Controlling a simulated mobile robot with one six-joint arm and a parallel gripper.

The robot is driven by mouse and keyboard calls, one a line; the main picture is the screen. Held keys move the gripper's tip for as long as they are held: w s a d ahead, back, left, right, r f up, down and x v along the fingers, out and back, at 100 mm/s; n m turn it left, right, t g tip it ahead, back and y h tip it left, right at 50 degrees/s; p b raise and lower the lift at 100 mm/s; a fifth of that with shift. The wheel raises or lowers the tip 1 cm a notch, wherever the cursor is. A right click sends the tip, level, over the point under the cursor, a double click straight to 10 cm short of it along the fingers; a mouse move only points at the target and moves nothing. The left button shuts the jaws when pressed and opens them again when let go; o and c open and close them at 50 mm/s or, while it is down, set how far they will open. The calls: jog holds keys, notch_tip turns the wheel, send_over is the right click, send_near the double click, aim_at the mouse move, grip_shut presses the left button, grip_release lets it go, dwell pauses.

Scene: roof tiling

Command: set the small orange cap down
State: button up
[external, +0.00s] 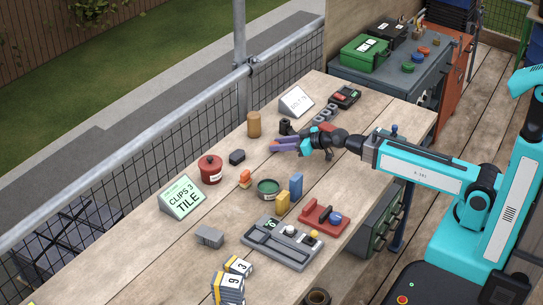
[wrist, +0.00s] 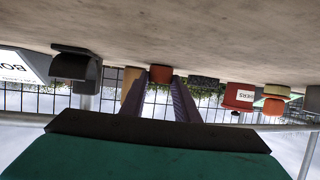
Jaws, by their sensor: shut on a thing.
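A small orange cap (wrist: 160,74) shows between my fingertips in the wrist view, which is upside down with the bench top above. In the external view my gripper (external: 275,145) reaches level and low over the bench from the right, its purple fingers pointing left. In the wrist view my gripper (wrist: 158,90) has one purple finger on each side of the cap, and it is shut on it.
A brown cylinder (external: 254,124) stands beyond the fingertips. A black block (external: 237,157), red tin (external: 210,170), orange piece (external: 245,178) and green round tin (external: 268,188) stand nearby. A white sign (external: 297,101) stands behind. Bare wood lies between the fingertips and the black block.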

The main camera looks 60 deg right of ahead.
jog(key=shift+f, duration=0.2)
jog(key=o, duration=1)
jog(key=shift+r, duration=0.3)
jog(key=shift+v, duration=1.4)
jog(key=shift+w+f+b, duration=0.15)
jog(key=shift+f+b, duration=0.05)
jog(key=shift+b, duration=1.05)
jog(key=b, duration=0.4)
jog(key=shift+a+r, duration=0.1)
jog(key=shift+r, duration=0.05)
jog(key=b+v, duration=0.1)
jog(key=b, duration=0.7)
jog(key=shift+s+b, duration=0.3)
jog(key=shift+b, duration=0.1)
jog(key=shift+s+b, duration=0.3)
jog(key=shift+b, duration=0.85)
